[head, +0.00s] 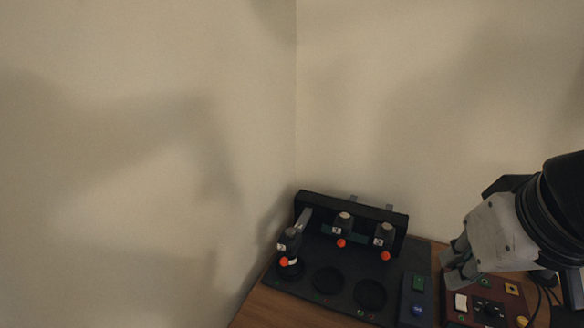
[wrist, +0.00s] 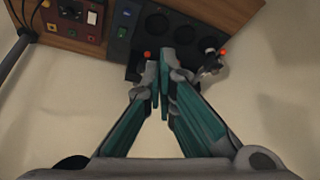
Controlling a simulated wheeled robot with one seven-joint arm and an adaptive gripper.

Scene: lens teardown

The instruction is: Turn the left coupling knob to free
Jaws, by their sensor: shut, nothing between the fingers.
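Three grey upright units with orange balls stand at a black rack (head: 345,207) in the head view: a left one (head: 290,246), a middle one (head: 344,226) and a right one (head: 384,238). I cannot tell which part is the left coupling knob, and no label is readable. My gripper (head: 452,266) is right of the rack, above the left edge of a red-brown control panel (head: 459,318). In the wrist view my gripper (wrist: 163,78) has its fingers together and empty. They hide part of the rack. An orange ball (wrist: 223,51) shows to their right and another (wrist: 147,54) to their left.
A dark base plate (head: 310,302) with round recesses lies before the rack. A slim dark box (head: 407,311) with a green switch and a blue button stands between base and panel. Cream walls close in behind and left. Black cables lie at the lower right.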

